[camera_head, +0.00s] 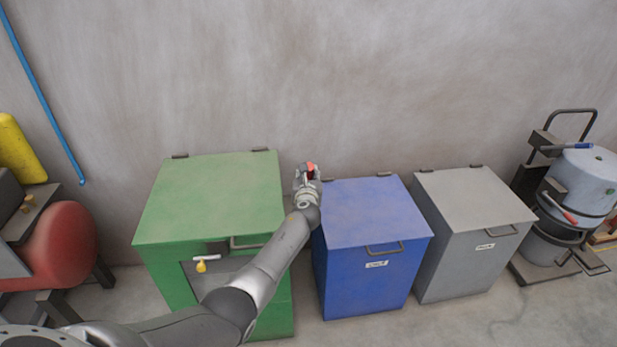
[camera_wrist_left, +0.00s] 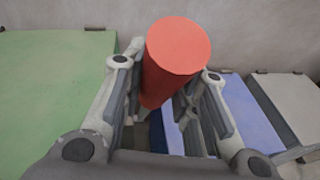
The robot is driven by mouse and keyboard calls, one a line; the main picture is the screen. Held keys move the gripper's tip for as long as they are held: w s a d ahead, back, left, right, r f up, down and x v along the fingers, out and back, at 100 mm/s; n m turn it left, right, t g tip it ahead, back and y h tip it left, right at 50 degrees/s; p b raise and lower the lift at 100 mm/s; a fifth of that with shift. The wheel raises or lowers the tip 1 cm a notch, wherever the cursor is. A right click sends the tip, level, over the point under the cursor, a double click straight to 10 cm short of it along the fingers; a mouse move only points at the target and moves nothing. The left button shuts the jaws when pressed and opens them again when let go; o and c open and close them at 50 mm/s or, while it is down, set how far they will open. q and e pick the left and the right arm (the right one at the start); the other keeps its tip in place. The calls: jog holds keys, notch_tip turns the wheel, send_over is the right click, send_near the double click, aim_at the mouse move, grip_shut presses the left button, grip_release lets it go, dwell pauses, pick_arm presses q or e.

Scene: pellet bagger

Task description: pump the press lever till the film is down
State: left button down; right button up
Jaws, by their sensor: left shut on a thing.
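My left gripper (camera_head: 307,177) is above the gap between the green box and the blue box, in front of the wall. It is shut on a red cylindrical grip (camera_head: 310,167), which looks like the lever's handle. In the left wrist view the red grip (camera_wrist_left: 176,52) stands between the two fingers, its round end toward the camera. The rest of the lever is hidden behind the gripper and arm. No film can be made out. My right gripper is not in view.
A blue box (camera_head: 370,215) and a grey box (camera_head: 470,205) stand to the right. A red tank (camera_head: 62,245) is far left; a grey drum (camera_head: 580,180) on a trolley is far right.

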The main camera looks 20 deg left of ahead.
pick_arm(q)
jog(key=w, duration=0.1)
jog(key=w+a+r+p, duration=0.1)
jog(key=shift+w+a+r+g+h, duration=0.15)
jog(key=shift+w+r+g+h, duration=0.15)
jog(key=shift+w+g, duration=0.1)
jog(key=shift+w+a+r+g, duration=0.3)
jog(key=shift+w+a, duration=0.45)
jog(key=shift+w, duration=0.1)
jog(key=c, duration=1.1)
grip_release()
jog(key=shift+c, duration=0.2)
jog(key=shift+a, duration=0.1)
jog(key=shift+s+d+r, duration=0.2)
jog(key=shift+s+d, duration=0.2)
jog(key=shift+d, duration=0.25)
jog(key=shift+s+r, duration=0.25)
jog(key=shift+s, duration=0.35)
jog(key=shift+s+r, duration=0.2)
jog(key=shift+s, duration=0.4)
jog(key=v, duration=0.8)
jog(key=shift+d, duration=0.15)
